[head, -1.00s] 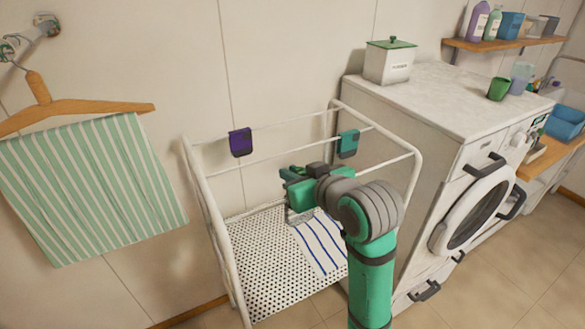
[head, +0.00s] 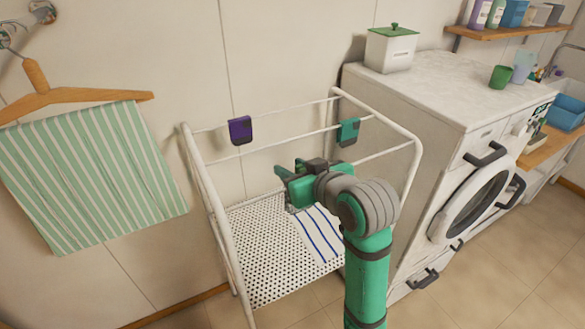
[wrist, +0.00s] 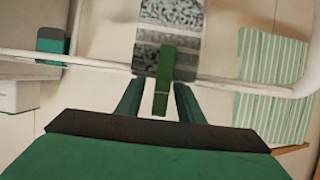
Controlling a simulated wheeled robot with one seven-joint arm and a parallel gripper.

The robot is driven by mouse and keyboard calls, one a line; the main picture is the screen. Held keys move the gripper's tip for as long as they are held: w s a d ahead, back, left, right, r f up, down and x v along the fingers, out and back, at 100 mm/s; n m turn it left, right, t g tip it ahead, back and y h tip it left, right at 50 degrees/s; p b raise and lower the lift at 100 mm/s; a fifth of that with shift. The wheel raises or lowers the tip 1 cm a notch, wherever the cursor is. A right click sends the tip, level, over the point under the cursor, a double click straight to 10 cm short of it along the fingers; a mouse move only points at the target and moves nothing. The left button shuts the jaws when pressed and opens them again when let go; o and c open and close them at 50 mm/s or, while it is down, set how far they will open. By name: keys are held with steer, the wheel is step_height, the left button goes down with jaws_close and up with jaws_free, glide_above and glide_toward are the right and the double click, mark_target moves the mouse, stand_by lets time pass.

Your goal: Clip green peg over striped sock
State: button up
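The green peg (wrist: 165,75) sits across the white rail in the wrist view, over the top edge of a grey-and-white banded cloth (wrist: 172,20), which looks like the striped sock. The cloth hangs from that rail. My gripper (wrist: 160,84) has one finger on each side of the peg. A gap shows on the left side; the right finger is very close to it. In the head view my gripper (head: 287,178) is over the front part of the rack, and its wrist hides the peg and most of the sock.
The white drying rack (head: 205,185) has a purple sock (head: 240,130) and a teal sock (head: 348,131) on its back rails. A blue-striped cloth (head: 322,235) lies on its lower shelf. The washing machine (head: 400,135) stands close on the right. A striped towel (head: 90,180) hangs at left.

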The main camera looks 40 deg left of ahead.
steer(key=v, duration=1)
steer(key=shift+s+d, duration=0.2)
steer(key=shift+d, duration=0.15)
steer(key=shift+r, duration=0.15)
